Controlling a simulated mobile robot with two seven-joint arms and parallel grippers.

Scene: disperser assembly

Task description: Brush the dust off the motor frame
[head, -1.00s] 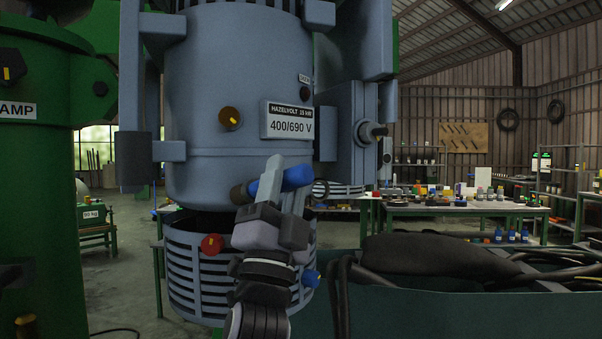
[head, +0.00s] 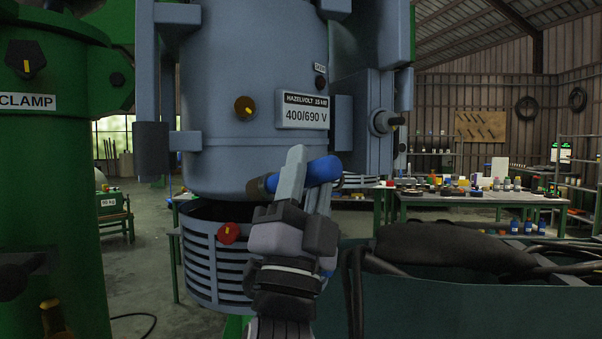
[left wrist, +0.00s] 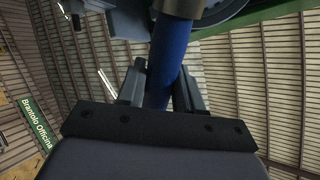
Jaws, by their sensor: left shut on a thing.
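The motor frame (head: 255,70) is a large blue-grey cylindrical housing with side brackets, a 400/690 V plate (head: 303,110) and an amber knob (head: 245,107). No dust can be made out on it. My left gripper (head: 308,182) is in front of its lower edge. It is shut on a brush with a blue handle (head: 325,170) and a brown collar (head: 260,188) pointing left. The bristles cannot be made out, nor whether they touch the frame. In the left wrist view the blue handle (left wrist: 171,50) runs between the fingers (left wrist: 160,92). My right gripper is not in view.
A slotted grey ring (head: 205,265) with a red knob (head: 229,233) sits below the housing. A green clamp column (head: 50,170) stands at left. A dark teal bin (head: 470,295) with black cables is at lower right. Workbenches stand behind.

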